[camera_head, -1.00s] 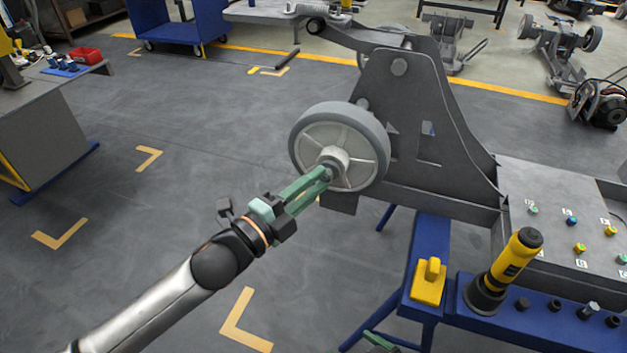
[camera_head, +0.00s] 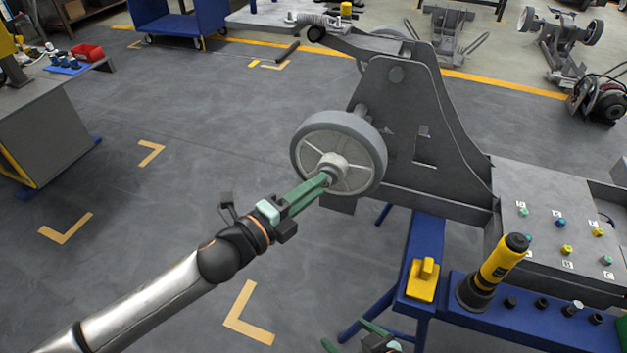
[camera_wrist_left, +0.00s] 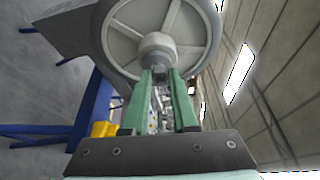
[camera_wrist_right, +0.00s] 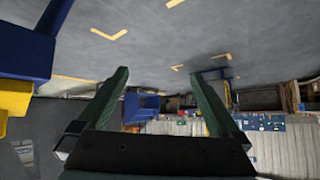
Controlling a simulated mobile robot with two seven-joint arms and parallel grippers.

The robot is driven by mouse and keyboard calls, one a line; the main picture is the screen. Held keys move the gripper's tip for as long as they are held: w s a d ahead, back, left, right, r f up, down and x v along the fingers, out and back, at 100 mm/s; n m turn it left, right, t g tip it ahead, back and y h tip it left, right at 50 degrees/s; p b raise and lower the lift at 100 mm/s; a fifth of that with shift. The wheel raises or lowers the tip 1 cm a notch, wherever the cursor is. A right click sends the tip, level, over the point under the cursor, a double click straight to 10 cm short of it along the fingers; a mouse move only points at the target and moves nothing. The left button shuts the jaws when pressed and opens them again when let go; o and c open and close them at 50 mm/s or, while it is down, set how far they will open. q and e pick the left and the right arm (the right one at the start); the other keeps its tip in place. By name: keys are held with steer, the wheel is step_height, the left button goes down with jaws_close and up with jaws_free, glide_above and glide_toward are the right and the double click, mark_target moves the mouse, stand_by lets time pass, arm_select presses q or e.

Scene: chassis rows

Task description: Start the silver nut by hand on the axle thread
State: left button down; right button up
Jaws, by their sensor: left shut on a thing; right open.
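The grey wheel (camera_head: 310,147) with pale spokes sits on its axle against the dark chassis plate (camera_head: 400,125). My left gripper (camera_head: 327,180) has its green fingertips at the wheel's hub (camera_head: 332,165). In the left wrist view the fingers (camera_wrist_left: 160,75) are shut on a small dark-looking piece, seemingly the nut (camera_wrist_left: 159,73), right in front of the hub (camera_wrist_left: 158,48). The fingers hide most of it, and the axle thread is not visible. My right gripper (camera_head: 349,333) is at the bottom edge, open; its wrist view shows empty, spread fingers (camera_wrist_right: 160,75).
A blue bench (camera_head: 530,325) at the lower right holds a yellow-black power tool (camera_head: 498,262), several dark sockets and a yellow block (camera_head: 423,280). A grey panel (camera_head: 545,205) with coloured buttons stands behind it. The floor left of the wheel is clear.

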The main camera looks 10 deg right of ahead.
arm_select(q)
steer(key=shift+d+r+m+y+p, duration=0.15)
steer(key=shift+m+y+p, duration=0.4)
steer(key=shift+m+p, duration=1.05)
steer(key=shift+r+m+y+p, duration=0.2)
steer(key=shift+m+y+p, duration=0.45)
steer(key=shift+p, duration=1.9)
steer(key=shift+d+r+m+y+p, duration=0.15)
steer(key=shift+m+y+p, duration=0.35)
steer(key=shift+m+p, duration=1.1)
arm_select(e)
steer(key=s+d+r, duration=0.1)
steer(key=d+r, duration=0.2)
steer(key=r, duration=0.6)
steer(key=shift+s+r+m+h+p, duration=0.15)
steer(key=shift+s+m+h+p, duration=0.15)
steer(key=shift+m+h+p, duration=0.15)
arm_select(q)
steer(key=shift+n, duration=0.45)
arm_select(e)
steer(key=shift+d, duration=0.1)
arm_select(q)
steer(key=c, duration=0.6)
jaws_free()
steer(key=shift+a, duration=0.1)
